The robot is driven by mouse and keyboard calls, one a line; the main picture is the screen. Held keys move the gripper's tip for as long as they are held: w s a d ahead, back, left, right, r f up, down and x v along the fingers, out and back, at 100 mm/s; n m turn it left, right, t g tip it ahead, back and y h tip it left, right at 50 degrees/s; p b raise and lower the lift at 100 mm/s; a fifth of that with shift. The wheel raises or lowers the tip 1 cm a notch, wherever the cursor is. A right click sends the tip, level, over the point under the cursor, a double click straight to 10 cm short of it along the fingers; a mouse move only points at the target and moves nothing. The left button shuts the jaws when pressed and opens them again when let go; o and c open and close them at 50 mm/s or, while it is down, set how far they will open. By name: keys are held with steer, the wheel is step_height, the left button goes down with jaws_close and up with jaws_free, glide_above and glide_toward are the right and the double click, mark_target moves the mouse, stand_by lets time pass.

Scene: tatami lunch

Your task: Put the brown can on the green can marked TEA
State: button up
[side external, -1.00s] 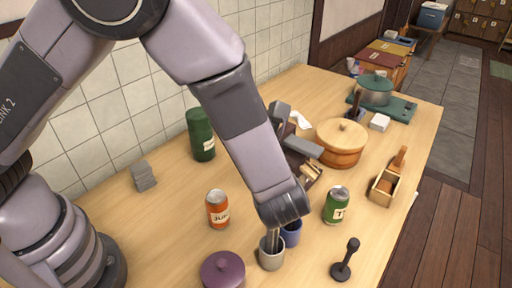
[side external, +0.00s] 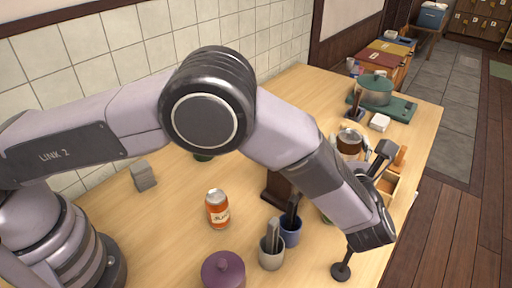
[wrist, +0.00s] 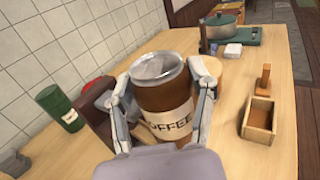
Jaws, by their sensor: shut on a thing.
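The brown can (wrist: 165,98), labelled COFFEE with a silver top, stands between the fingers of my gripper (wrist: 164,88) in the wrist view. The fingers are shut on its two sides. In the side view my gripper (side external: 367,150) holds the brown can (side external: 349,143) raised above the table, towards its right side. The green can marked TEA (side external: 325,216) is almost wholly hidden behind my arm; only a thin green sliver shows.
An orange can (side external: 217,209), a purple lidded pot (side external: 223,270), a grey cup (side external: 271,255) and a blue cup (side external: 290,232) holding utensils stand near my arm. A black upright tool (side external: 342,268) is at the front edge. A wooden box (wrist: 258,120) lies right of the can.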

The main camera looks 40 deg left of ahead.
steer(key=shift+w+d+f, duration=0.2)
steer(key=shift+w+f, duration=0.1)
steer(key=shift+f, duration=0.15)
steer(key=shift+w+d+f, duration=0.15)
steer(key=shift+w+f, duration=0.1)
steer(key=shift+f, duration=1.55)
steer(key=shift+f, duration=0.1)
steer(key=shift+f, duration=0.5)
steer(key=o, duration=1)
steer(key=shift+r, duration=0.1)
